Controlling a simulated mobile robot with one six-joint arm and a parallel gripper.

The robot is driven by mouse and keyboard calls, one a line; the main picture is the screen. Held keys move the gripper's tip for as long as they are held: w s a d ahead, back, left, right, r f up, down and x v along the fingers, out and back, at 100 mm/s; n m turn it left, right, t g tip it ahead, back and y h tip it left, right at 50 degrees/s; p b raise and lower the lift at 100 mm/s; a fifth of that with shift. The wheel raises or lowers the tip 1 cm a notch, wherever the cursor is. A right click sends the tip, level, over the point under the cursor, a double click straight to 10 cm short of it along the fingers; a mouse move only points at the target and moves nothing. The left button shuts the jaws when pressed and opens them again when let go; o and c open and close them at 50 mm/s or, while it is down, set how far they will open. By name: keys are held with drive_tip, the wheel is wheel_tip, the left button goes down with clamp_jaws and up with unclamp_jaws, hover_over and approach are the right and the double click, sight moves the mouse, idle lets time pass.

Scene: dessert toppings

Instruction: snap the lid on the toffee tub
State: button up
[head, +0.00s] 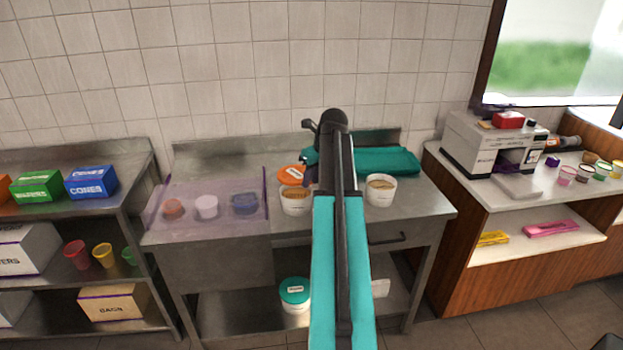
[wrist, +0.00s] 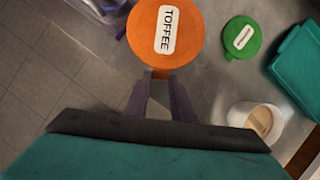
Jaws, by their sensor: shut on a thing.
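The orange lid labelled TOFFEE (wrist: 166,30) is at the top of the wrist view. My gripper (wrist: 160,82) is shut on the small tab at its near edge. In the head view the orange lid (head: 290,174) shows just behind and above an open white tub (head: 296,204) with tan contents, partly beside my arm. The tub's mouth is still visible there, so the lid does not cover it fully. I cannot read a label on this tub. My gripper (head: 308,178) is partly hidden by my arm in the head view.
A second open white tub (head: 381,192) stands right of my arm. A green lid (wrist: 242,37) and a teal case (wrist: 300,66) lie nearby. A clear purple-edged bin (head: 184,218) with several cups stands left. A teal-lidded tub (head: 294,294) is on the lower shelf.

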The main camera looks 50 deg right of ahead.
drive_tip(key=shift+f+b, duration=1.4)
drive_tip(key=shift+f, duration=1.3)
drive_tip(key=shift+p, duration=0.6)
drive_tip(key=shift+f+p, duration=0.4)
drive_tip(key=shift+p, duration=0.25)
idle(2.0)
drive_tip(key=o, duration=1.7)
drive_tip(key=shift+c, duration=0.2)
drive_tip(key=shift+r, duration=0.1)
drive_tip(key=shift+r+p, duration=2.55)
drive_tip(key=shift+r, duration=0.35)
